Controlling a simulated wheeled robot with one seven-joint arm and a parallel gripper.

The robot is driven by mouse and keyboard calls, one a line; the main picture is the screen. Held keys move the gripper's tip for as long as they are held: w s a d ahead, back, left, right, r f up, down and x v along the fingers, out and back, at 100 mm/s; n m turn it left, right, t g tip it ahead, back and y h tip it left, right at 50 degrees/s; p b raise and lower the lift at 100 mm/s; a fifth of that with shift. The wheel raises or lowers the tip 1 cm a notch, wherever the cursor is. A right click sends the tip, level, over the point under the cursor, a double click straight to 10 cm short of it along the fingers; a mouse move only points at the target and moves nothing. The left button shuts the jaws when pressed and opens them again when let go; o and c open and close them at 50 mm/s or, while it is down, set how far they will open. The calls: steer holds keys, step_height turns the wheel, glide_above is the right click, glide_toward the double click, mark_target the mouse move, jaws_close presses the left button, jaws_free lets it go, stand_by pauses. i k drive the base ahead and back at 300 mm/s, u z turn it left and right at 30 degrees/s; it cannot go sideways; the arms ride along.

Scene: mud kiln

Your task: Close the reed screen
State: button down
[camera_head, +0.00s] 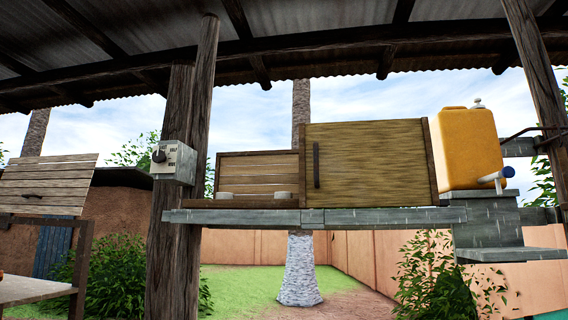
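The reed screen (375,163) is a tan, fine-grained panel in a dark wooden frame, with a dark upright handle (316,165) near its left edge. It covers the right part of a low wooden cabinet on a grey shelf (390,216). The left part of the cabinet (258,160) is uncovered and shows a slatted back. Two pale round objects (227,195) (283,195) sit low in that opening. What lies behind the screen is hidden. My gripper is not in view.
A yellow-orange water container (467,148) with a blue-ended tap stands right of the cabinet. A wooden post (180,190) with a grey switch box (173,162) stands to the left. A slatted wooden panel (47,184) is at far left. A bush (435,280) is below the shelf.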

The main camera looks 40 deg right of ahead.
mark_target(381, 162)
steer(key=u, duration=1.7)
steer(key=i, duration=0.25)
steer(key=z, duration=3.25)
